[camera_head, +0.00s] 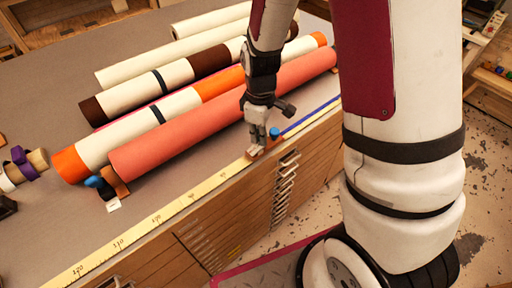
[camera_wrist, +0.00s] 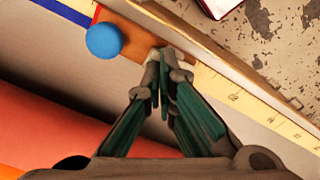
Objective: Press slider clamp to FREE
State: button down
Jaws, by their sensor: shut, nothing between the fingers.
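A brown-orange wooden block (camera_wrist: 138,45) with a round blue knob (camera_wrist: 104,40), apparently the slider clamp, sits at the table's edge along the ruler strip. In the head view the blue knob (camera_head: 275,133) shows just right of my fingertips. My gripper (camera_head: 257,150) points down at the block, with its fingers shut and empty. In the wrist view my fingertips (camera_wrist: 165,62) meet over the block's edge, to the right of the knob. I cannot tell whether they touch it. No FREE marking is readable.
A yellow ruler strip (camera_head: 157,218) runs along the front edge, with a blue strip (camera_head: 312,117) beyond the block. Several rolls, including a coral one (camera_head: 200,127), lie behind. A second blue knob (camera_head: 95,182) on a wooden piece stands left. Drawers are below.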

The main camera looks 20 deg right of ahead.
jog(key=shift+f, duration=0.7)
dwell(0.3)
jog(key=shift+r+p, duration=1.4)
jog(key=shift+r, duration=2.15)
jog(key=s+r+m+t, duration=0.2)
jog(key=s+r+m, duration=0.2)
jog(key=s+r, duration=0.5)
jog(key=s+r+m+t+b, duration=0.1)
jog(key=s+r+m+t, duration=0.2)
jog(key=s+r, duration=0.6)
notch_tip(320, 180, up, 5)
jog(key=m, duration=0.2)
jog(key=shift+r+m+t, duration=0.2)
jog(key=shift+m+t, duration=0.1)
